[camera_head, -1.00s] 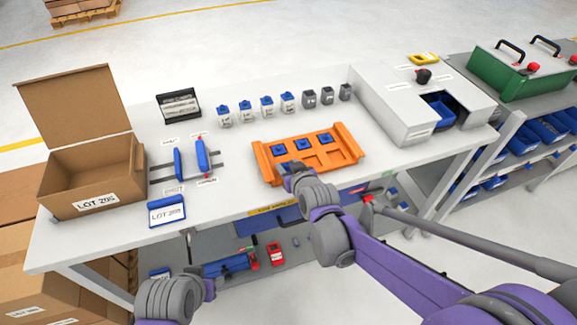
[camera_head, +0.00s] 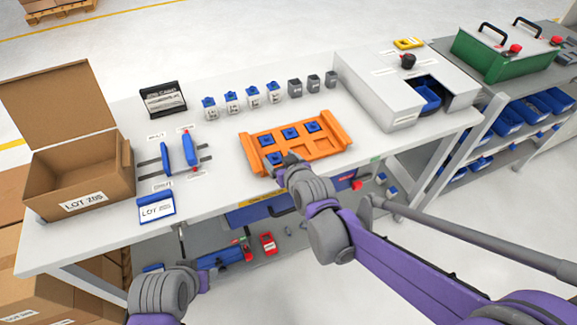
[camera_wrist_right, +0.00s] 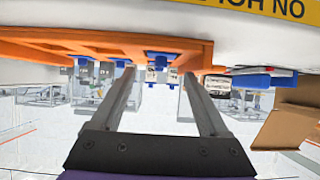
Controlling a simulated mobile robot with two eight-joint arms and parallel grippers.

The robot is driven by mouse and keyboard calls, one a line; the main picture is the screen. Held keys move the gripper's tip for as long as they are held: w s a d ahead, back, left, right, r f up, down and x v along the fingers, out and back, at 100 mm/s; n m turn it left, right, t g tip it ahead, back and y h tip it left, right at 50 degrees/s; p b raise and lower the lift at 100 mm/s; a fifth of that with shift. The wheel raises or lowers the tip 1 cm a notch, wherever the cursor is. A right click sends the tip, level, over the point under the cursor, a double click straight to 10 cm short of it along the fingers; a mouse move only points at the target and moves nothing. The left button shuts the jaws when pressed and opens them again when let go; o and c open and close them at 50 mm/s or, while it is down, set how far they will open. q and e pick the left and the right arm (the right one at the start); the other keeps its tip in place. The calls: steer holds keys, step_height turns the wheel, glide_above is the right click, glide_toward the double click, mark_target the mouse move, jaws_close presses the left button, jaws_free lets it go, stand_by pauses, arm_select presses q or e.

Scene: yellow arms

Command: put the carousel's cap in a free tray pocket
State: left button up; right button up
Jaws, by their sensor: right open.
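The orange tray (camera_head: 331,149) lies near the front edge of the bench, with several square blue caps in its pockets. Three caps, including the middle one (camera_head: 291,132), form the back row, and another cap (camera_head: 275,157) sits at the front left. Front pockets to the right look empty. My right gripper (camera_head: 284,160) is at the tray's front left, partly hidden by its wrist. In the wrist view, its fingers (camera_wrist_right: 158,75) are apart, with a blue piece visible between their tips and the tray edge above. My left gripper is out of sight.
Small blue-topped and grey blocks line the back. A blue fixture (camera_head: 188,148) and a cardboard box (camera_head: 80,178) are at left. Bench is clear between tray and fixture.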

steer(key=p+v, duration=0.1)
steer(key=v, duration=0.8)
steer(key=s+d+f+m+g+h, duration=0.1)
steer(key=s+d+f+g+h, duration=0.1)
steer(key=s+d, duration=0.4)
steer(key=s+d+f+m+g+h, duration=0.1)
steer(key=s+d+f+g, duration=0.3)
steer(key=s, duration=1)
steer(key=d+f+m, duration=0.1)
steer(key=d+f, duration=0.1)
steer(key=d, duration=0.1)
steer(key=shift+d+m+g+h, duration=0.25)
steer(key=shift+m+g+h, duration=0.05)
steer(key=shift+h, duration=0.1)
